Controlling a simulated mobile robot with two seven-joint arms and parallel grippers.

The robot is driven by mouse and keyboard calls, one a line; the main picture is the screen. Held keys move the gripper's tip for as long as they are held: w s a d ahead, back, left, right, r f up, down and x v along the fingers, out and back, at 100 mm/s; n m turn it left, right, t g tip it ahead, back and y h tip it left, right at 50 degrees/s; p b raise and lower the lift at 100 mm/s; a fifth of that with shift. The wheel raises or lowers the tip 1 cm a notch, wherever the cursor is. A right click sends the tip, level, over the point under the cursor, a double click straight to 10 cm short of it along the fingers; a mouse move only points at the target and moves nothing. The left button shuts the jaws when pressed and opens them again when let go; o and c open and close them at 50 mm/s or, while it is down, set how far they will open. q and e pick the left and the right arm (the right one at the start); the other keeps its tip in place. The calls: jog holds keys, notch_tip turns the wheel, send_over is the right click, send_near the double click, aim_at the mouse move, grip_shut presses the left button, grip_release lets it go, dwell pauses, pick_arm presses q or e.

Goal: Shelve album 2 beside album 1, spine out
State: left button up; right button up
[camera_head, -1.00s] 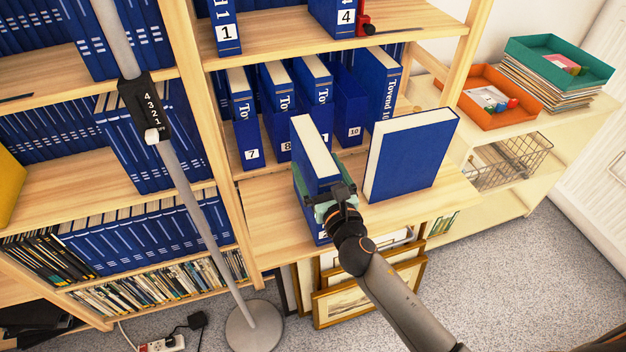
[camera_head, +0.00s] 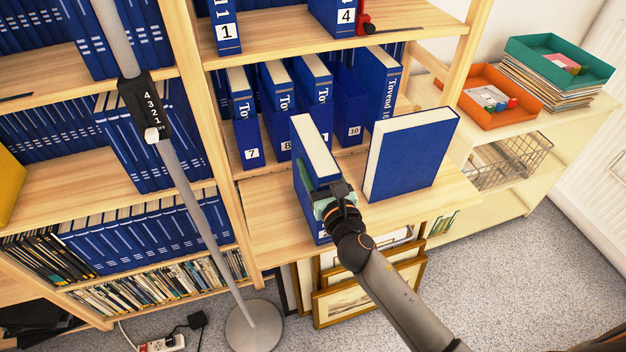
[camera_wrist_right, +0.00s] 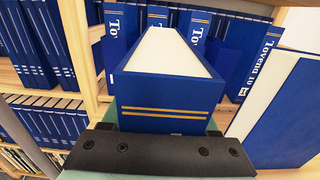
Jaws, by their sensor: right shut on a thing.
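Album 1 (camera_head: 225,32) stands spine out at the left of the upper shelf, its label "1" showing. A blue album (camera_head: 310,165) stands upright on the lower wooden ledge, pale page edges up. My left gripper is not in view.
Album 4 (camera_head: 342,18) stands right of album 1, with a gap between them and a small red object (camera_head: 364,25) beside it. Albums 7 (camera_head: 245,125) and 10 (camera_head: 350,110) stand behind the ledge (camera_head: 262,215). Another blue album (camera_head: 410,155) stands right of my gripper. A grey pole (camera_head: 185,190) rises at left.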

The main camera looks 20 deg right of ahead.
grip_shut()
jog(key=shift+r, duration=0.15)
jog(key=shift+r, duration=0.15)
